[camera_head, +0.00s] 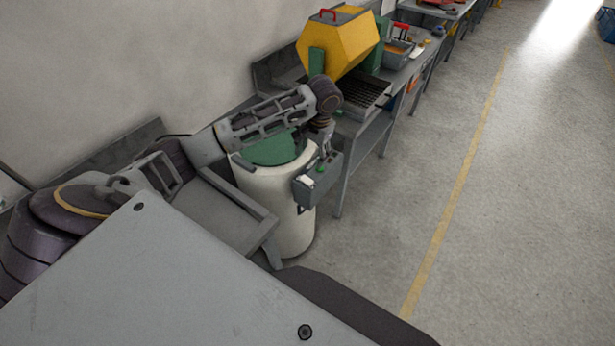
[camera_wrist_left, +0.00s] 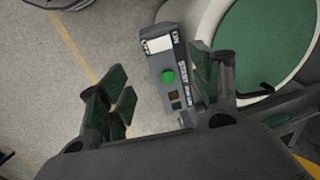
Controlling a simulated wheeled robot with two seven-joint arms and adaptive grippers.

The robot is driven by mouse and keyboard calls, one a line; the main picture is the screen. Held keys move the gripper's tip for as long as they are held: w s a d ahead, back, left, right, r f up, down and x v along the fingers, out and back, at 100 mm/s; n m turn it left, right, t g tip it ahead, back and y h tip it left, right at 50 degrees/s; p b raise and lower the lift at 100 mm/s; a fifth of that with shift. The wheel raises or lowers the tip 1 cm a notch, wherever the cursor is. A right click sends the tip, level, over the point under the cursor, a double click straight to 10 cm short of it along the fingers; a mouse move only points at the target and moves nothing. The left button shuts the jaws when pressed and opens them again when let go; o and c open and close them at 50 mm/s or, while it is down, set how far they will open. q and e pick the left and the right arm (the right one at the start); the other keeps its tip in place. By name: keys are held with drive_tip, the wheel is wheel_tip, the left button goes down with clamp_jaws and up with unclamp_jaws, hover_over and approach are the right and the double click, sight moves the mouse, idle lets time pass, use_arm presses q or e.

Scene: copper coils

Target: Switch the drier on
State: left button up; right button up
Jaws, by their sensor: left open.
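The drier (camera_head: 270,215) is a white upright cylinder with a green lid (camera_head: 268,150), left of the picture's middle in the head view. A grey control box (camera_head: 322,186) is fixed on its right side. In the left wrist view the box (camera_wrist_left: 164,46) shows a white label, a round green button (camera_wrist_left: 168,76) and a small orange-red switch (camera_wrist_left: 174,96). My left gripper (camera_head: 326,146) is just above the box in the head view. In the wrist view its green-padded fingers (camera_wrist_left: 162,92) are spread, with the box's button end between them. Contact cannot be told. My right gripper is out of view.
A yellow tumbler (camera_head: 338,42) with a red handle stands on the grey bench behind the drier. A grey bench (camera_head: 222,212) is left of the drier. The concrete floor (camera_head: 475,220) to the right is clear, with a yellow line.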

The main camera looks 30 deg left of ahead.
sight(307, 180)
use_arm(q)
drive_tip(key=shift+f, duration=0.1)
drive_tip(key=f, duration=0.4)
drive_tip(key=a+f+p, duration=0.1)
drive_tip(key=f, duration=0.4)
drive_tip(key=a+f, duration=0.1)
drive_tip(key=f, duration=0.3)
drive_tip(key=shift+w+f+p, duration=0.1)
drive_tip(key=shift+f+p, duration=0.15)
drive_tip(key=shift+p, duration=0.1)
